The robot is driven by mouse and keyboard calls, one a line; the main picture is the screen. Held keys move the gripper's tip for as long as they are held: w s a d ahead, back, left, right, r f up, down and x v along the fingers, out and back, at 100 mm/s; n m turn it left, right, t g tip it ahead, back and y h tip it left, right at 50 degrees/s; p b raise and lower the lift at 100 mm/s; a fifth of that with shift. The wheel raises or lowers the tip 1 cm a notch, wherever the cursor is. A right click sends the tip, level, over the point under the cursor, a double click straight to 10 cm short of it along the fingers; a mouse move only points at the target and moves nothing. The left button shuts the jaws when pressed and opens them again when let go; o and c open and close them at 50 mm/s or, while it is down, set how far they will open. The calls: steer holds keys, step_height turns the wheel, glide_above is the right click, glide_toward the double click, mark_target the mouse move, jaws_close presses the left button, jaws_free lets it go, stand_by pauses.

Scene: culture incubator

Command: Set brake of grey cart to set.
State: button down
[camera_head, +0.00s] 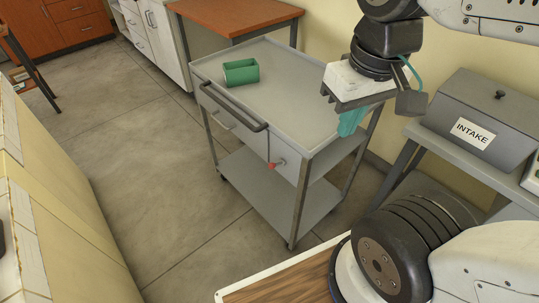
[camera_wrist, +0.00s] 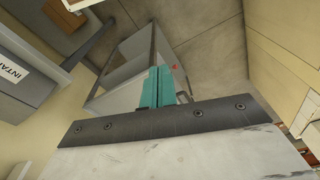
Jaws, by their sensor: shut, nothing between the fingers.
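The grey cart (camera_head: 270,85) stands in the middle of the head view, with a flat top, a lower shelf and a dark push handle (camera_head: 232,108). A small lever with a red knob (camera_head: 271,165) sits on its near end panel, below the top. In the wrist view the cart (camera_wrist: 128,70) is beyond the fingers, and the red knob (camera_wrist: 174,67) shows just right of the fingertips. My gripper (camera_head: 350,121), with teal fingers, is shut and empty. It appears right of the cart's top in the head view, apart from the knob. Its fingers also show in the wrist view (camera_wrist: 156,86).
A green open container (camera_head: 241,72) lies on the cart's top. A grey box labelled INTAKE (camera_head: 478,122) stands on a table at the right. An orange-topped table (camera_head: 235,15) is behind the cart. The floor (camera_head: 120,120) left of the cart is clear.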

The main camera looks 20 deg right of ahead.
steer(key=shift+w, duration=0.1)
steer(key=w+f+m, duration=0.7)
steer(key=w+f, duration=0.2)
steer(key=w, duration=0.2)
steer(key=w+a+f+m+g+h, duration=0.1)
steer(key=w+f+m, duration=0.6)
steer(key=w, duration=0.5)
steer(key=shift+a+f, duration=0.3)
steer(key=shift+f, duration=0.55)
steer(key=shift+w+f, duration=0.1)
steer(key=shift+f, duration=0.05)
